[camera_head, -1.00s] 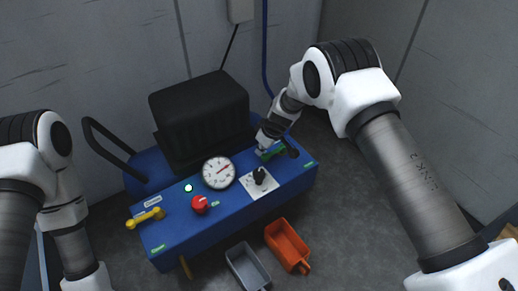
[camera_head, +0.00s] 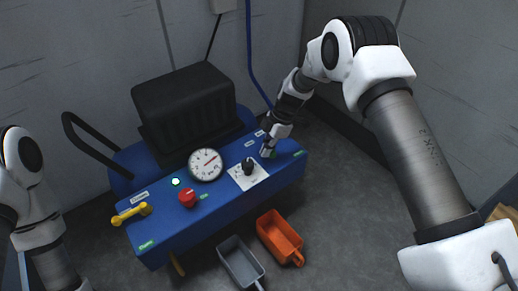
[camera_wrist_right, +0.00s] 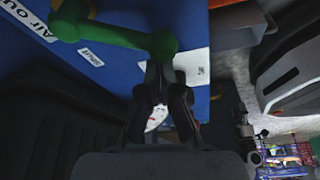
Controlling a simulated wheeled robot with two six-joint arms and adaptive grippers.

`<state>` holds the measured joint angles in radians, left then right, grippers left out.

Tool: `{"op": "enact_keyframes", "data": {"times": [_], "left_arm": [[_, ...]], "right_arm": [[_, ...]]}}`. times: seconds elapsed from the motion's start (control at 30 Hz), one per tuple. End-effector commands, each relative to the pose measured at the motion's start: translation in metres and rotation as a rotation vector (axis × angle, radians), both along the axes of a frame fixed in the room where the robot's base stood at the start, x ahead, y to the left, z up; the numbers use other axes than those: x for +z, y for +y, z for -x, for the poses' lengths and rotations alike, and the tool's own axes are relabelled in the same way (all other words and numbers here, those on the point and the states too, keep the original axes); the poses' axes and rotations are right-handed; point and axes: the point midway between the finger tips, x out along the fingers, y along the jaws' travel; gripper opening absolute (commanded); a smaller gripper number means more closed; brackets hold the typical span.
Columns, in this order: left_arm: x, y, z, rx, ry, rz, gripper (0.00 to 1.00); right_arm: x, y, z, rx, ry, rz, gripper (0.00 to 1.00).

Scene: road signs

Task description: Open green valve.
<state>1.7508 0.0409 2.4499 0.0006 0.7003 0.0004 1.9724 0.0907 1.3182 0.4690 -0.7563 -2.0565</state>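The green valve is a green lever with rounded ends (camera_wrist_right: 120,38), seen at the upper left of the right wrist view. In the head view the lever is mostly hidden by my right gripper (camera_head: 267,152), at the right part of the blue panel (camera_head: 215,217). In the right wrist view the dark fingers of the right gripper (camera_wrist_right: 161,70) converge with only a narrow gap. Their tips are at the lever's right rounded end, seemingly touching it; no grip around it shows. My left arm is at the left edge of the head view, with its gripper out of frame.
The panel also bears a white gauge (camera_head: 205,164), a black knob (camera_head: 248,166), a red knob (camera_head: 187,197) and a yellow lever (camera_head: 131,214). A black motor housing (camera_head: 190,105) stands behind. Grey (camera_head: 240,264) and orange (camera_head: 280,237) bins lie on the floor in front.

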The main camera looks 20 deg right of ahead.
Motion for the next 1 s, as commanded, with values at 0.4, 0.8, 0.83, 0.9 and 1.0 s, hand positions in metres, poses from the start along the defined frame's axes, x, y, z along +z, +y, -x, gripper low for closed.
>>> {"op": "enact_keyframes", "data": {"times": [0.4,0.8,0.83,0.9,1.0], "left_arm": [[0.007,0.0,0.0,0.0,0.0,0.0,0.64],[0.016,0.0,0.0,-0.002,0.001,0.0,0.64],[0.017,0.0,0.0,-0.002,0.001,0.0,0.64],[0.017,0.0,0.0,-0.002,0.001,0.0,0.64],[0.018,0.0,0.001,-0.002,0.001,0.0,0.64]], "right_arm": [[0.001,-0.03,0.011,0.765,0.001,0.001,0.0],[0.001,-0.05,0.012,1.018,-0.001,0.001,0.0],[0.001,-0.05,0.012,1.027,-0.001,0.002,0.0],[0.001,-0.052,0.012,1.044,-0.002,0.002,0.0],[0.0,-0.053,0.011,1.059,-0.002,0.002,0.0]]}}
